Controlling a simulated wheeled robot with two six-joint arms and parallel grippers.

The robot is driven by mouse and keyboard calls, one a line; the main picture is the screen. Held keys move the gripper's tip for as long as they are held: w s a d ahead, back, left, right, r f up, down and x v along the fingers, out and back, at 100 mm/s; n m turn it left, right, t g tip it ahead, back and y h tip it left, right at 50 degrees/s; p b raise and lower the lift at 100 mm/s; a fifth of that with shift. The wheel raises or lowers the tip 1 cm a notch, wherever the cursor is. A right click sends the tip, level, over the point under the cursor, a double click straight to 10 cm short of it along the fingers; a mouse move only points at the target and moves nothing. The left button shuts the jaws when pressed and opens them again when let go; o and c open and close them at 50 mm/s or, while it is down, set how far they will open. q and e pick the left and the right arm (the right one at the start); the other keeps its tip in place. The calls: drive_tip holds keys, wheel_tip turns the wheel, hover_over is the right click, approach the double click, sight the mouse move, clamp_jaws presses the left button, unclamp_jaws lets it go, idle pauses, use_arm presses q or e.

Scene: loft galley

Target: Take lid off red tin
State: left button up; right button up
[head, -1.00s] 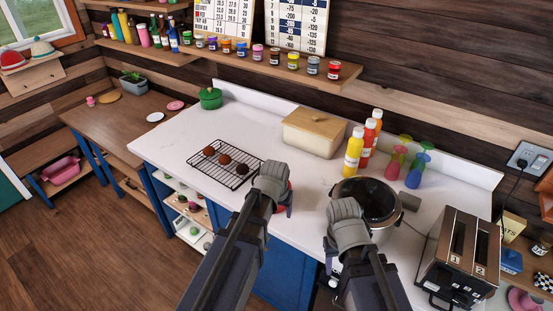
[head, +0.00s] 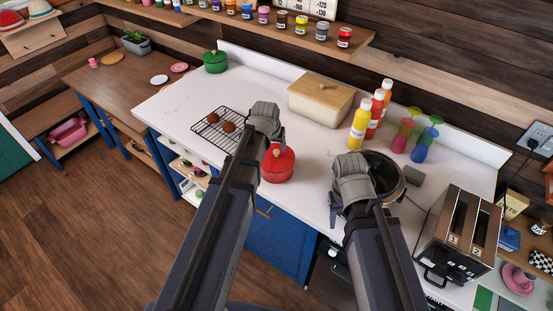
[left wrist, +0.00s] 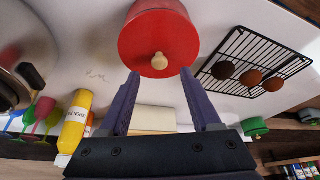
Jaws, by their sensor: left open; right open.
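The red tin (head: 278,165) stands upright on the white counter, with its red lid on and a pale round knob on top. In the left wrist view the red tin (left wrist: 158,20) is at the top, with the knob (left wrist: 159,61) facing the camera. My left gripper (head: 275,132) is open and empty, beside and above the tin in the head view. In the left wrist view its fingers (left wrist: 160,85) are apart, with the knob beyond the tips, between them and not touched. My right gripper (head: 338,205) is open, in front of the dark pot.
A black wire rack (head: 207,139) with brown balls lies left of the tin. A cream bin with a wooden lid (head: 320,100), sauce bottles (head: 359,128), a dark pot (head: 389,176) and a toaster (head: 455,240) stand behind and right. Free counter lies around the tin.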

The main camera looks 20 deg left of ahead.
sight(276, 151)
use_arm(q)
drive_tip(key=b+x, duration=0.4)
drive_tip(key=x, duration=0.1)
drive_tip(key=shift+w+b, duration=0.15)
drive_tip(key=shift+b, duration=0.25)
clamp_jaws()
idle(0.4)
